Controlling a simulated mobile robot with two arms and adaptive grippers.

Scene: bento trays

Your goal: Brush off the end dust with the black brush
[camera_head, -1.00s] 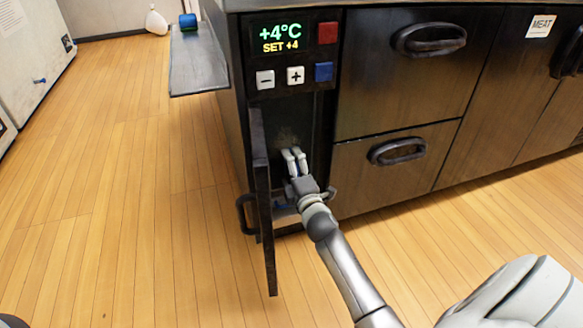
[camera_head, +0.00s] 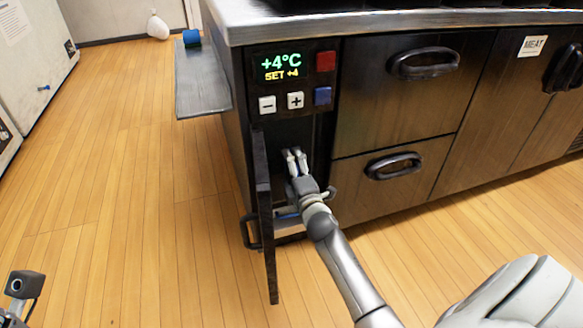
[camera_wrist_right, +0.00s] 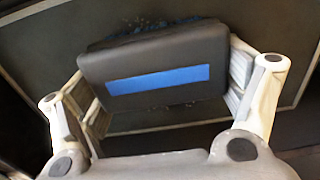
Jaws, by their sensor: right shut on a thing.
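My right gripper (camera_head: 295,160) reaches into the open narrow compartment at the end of the dark fridge counter. In the right wrist view its two fingers (camera_wrist_right: 165,85) are closed on the sides of the black brush (camera_wrist_right: 165,45), which has a blue stripe. The brush lies against or close to a dark panel, and a bluish fringe shows behind its upper edge. In the head view the brush is hidden by the fingers and shadow. I cannot make out dust clearly on the dark panel (camera_head: 287,133). My left gripper's fingers are not seen.
A narrow door (camera_head: 265,220) stands open just left of my right gripper. Above is the control panel (camera_head: 294,80) reading +4°C. Drawers with handles (camera_head: 395,166) are at right. A side shelf (camera_head: 202,85) carries a blue roll (camera_head: 191,38).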

